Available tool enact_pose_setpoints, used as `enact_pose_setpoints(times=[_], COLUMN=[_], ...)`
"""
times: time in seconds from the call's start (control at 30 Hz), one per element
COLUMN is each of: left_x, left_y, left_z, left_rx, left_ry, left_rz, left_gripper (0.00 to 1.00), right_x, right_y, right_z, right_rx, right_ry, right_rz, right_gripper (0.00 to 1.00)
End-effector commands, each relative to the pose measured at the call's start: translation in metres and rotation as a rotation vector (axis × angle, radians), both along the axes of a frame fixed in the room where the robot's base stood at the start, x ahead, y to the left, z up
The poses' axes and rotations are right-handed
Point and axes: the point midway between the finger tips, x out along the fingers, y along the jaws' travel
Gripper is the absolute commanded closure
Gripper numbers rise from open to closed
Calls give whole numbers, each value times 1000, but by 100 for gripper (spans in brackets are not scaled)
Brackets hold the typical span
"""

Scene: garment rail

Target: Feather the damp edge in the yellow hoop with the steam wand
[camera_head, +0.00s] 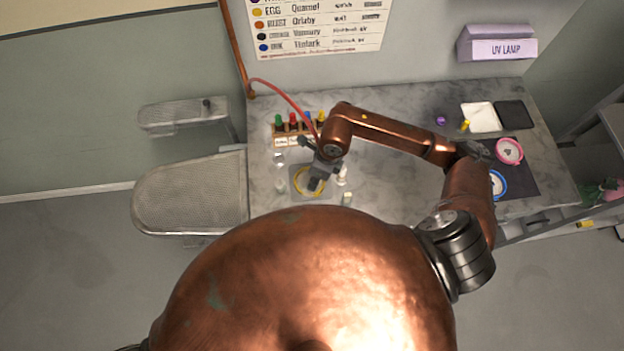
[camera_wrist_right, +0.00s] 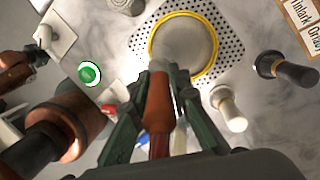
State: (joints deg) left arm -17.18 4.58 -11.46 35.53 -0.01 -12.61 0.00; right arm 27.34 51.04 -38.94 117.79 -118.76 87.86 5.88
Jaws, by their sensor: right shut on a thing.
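The yellow hoop (camera_head: 296,180) lies on a perforated plate on the marble bench, left of the middle. In the right wrist view the hoop (camera_wrist_right: 185,13) surrounds grey cloth, and its near side is hidden behind my gripper and the wand. My right gripper (camera_wrist_right: 162,78) is shut on the steam wand (camera_wrist_right: 158,105), a copper-orange rod pointing toward the hoop. In the head view my right gripper (camera_head: 317,183) is over the hoop, and a red hose (camera_head: 285,97) runs to it from the wall pipe. I cannot make out the damp edge. My left gripper is not in view.
A rack of coloured bottles (camera_head: 300,140) stands behind the hoop. A pale-topped tool (camera_wrist_right: 228,110) and a dark-topped one (camera_wrist_right: 285,70) stand close to the plate (camera_wrist_right: 225,30). A pink hoop (camera_head: 509,151) and blue hoop (camera_head: 498,184) lie at right. The bench middle is mostly clear.

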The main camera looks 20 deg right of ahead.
Motion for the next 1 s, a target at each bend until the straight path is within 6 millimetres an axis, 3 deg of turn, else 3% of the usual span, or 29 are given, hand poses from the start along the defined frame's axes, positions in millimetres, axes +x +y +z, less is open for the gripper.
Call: enact_pose_setpoints(times=[0.5, 1.0], left_x=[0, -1], left_y=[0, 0], left_z=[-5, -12], left_rx=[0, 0], left_ry=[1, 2], left_rz=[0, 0], left_gripper=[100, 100], right_x=[-5, 2], right_y=[-21, -38], right_z=[0, -1], right_rx=[0, -1], right_ry=[0, 1], right_rz=[0, -1], right_gripper=[100, 100])
